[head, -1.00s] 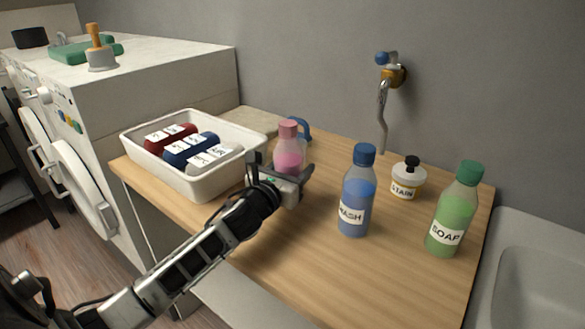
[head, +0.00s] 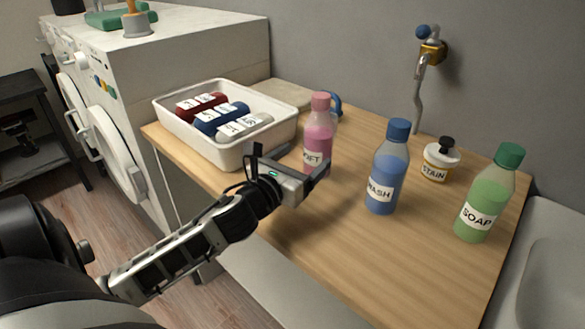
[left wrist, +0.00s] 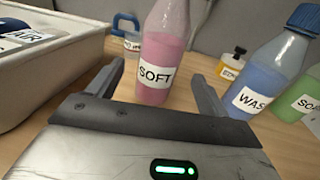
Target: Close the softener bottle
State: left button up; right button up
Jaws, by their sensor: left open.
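The softener bottle (head: 319,143) is pink, labelled SOFT, and stands upright on the wooden counter. Its pink cap (head: 320,101) sits on the neck in the head view; I cannot tell how tight it is. In the left wrist view the bottle (left wrist: 164,50) stands just beyond my fingers, in line with the gap, its top cut off by the frame. My left gripper (head: 302,160) is open and empty, low in front of the bottle, with its fingers pointing towards it. My right gripper is not in view.
A blue WASH bottle (head: 387,170), a STAIN jar (head: 440,161) and a green SOAP bottle (head: 487,198) stand to the right. A white bin (head: 229,153) with several rolled items is at left. A blue-handled thing (head: 336,103) is behind the softener. The front counter is clear.

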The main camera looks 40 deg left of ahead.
pick_arm(q)
jog(key=shift+s+d, duration=0.1)
jog(key=shift+s, duration=1.55)
